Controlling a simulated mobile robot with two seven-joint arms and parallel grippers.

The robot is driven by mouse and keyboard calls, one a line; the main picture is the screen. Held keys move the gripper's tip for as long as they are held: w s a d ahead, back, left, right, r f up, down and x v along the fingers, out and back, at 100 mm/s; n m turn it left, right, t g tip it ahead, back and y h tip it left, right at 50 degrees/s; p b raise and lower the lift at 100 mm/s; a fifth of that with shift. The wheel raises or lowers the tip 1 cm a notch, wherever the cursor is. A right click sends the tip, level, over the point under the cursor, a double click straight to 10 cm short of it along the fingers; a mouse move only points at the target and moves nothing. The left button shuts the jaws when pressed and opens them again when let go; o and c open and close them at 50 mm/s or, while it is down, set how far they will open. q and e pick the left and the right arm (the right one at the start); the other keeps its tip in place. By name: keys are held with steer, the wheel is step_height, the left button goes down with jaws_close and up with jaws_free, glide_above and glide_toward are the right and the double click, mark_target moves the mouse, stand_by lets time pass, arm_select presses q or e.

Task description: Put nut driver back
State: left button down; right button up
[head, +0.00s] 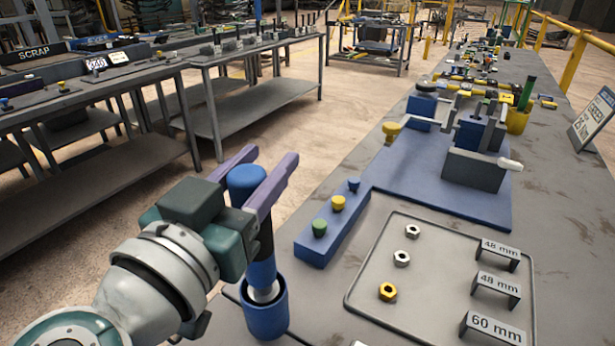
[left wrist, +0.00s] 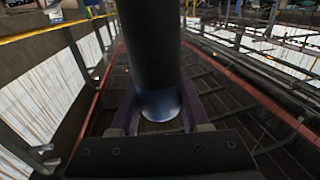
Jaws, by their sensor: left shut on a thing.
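The nut driver (head: 262,272) stands about upright, with a blue rounded top, a dark middle, a blue lower part and a silver end. My left gripper (head: 266,165) has its purple fingers shut on the upper part of it. The silver end is at the mouth of a blue cup (head: 266,322) on the near left edge of the bench; how deep it sits is hard to tell. In the left wrist view the driver is a dark cylinder (left wrist: 152,50) between the fingers. My right gripper is not in view.
Right of the cup are a blue block with green, yellow and blue knobs (head: 328,228) and a tray (head: 365,290) with nuts and size-marked brackets (head: 492,328). Behind stands a blue-based fixture (head: 395,185). A yellow cup (head: 517,122) is farther back. Other benches stand left across the floor.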

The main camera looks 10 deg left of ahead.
arm_select(q)
steer(key=shift+f+b, duration=1.85)
steer(key=shift+f, duration=0.65)
steer(key=shift+c, duration=1.9)
jaws_free()
steer(key=s+a, duration=0.2)
steer(key=s, duration=0.9)
steer(key=shift+s, duration=0.4)
